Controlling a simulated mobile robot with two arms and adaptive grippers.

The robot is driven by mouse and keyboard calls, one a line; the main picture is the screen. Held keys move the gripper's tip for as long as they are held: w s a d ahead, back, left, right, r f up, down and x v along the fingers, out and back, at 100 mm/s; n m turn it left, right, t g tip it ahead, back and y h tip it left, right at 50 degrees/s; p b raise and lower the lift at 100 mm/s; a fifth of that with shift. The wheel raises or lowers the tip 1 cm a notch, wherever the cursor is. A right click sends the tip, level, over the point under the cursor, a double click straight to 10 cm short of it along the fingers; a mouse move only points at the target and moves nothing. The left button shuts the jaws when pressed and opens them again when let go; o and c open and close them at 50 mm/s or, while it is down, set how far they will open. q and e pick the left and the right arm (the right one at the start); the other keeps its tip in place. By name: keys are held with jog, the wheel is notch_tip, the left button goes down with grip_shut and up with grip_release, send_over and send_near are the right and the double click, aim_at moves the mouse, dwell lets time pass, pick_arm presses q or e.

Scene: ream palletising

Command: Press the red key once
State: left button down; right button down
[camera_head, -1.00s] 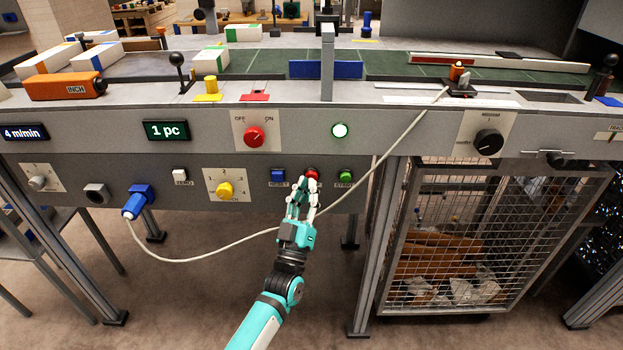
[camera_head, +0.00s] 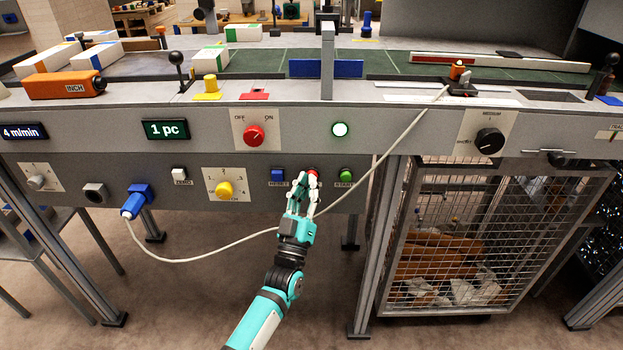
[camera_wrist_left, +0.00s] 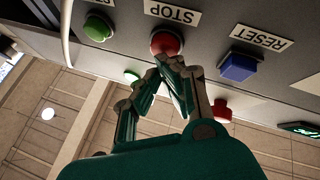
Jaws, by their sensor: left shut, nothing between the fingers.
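The red key (camera_head: 313,173) is a round button on the grey front panel, between a blue key and a green key. In the left wrist view the red key (camera_wrist_left: 166,42) sits beside a STOP label (camera_wrist_left: 172,14). My left gripper (camera_head: 304,180) is shut and empty, its fingertips right at the red key and covering part of it in the head view. In the left wrist view the fingertips (camera_wrist_left: 170,62) are at the key's near edge. I cannot tell whether they touch it. My right gripper is not in view.
The blue RESET key (camera_head: 278,175) and green START key (camera_head: 346,175) flank the red key closely. A white cable (camera_head: 215,251) hangs from the blue plug (camera_head: 137,203) in front of the panel. A wire-mesh cage (camera_head: 463,235) stands below right.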

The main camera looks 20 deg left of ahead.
pick_arm(q)
jog(key=shift+w, duration=0.25)
jog(key=shift+s, duration=0.15)
dwell(0.4)
jog(key=shift+s+d+p, duration=0.2)
jog(key=shift+s+p, duration=0.15)
jog(key=shift+s, duration=0.35)
jog(key=s+p, duration=0.1)
jog(key=s, duration=0.1)
jog(key=s+d+p, duration=0.1)
jog(key=s, duration=0.1)
jog(key=shift+s+d, duration=0.2)
jog(key=shift+s, duration=0.2)
dwell(0.4)
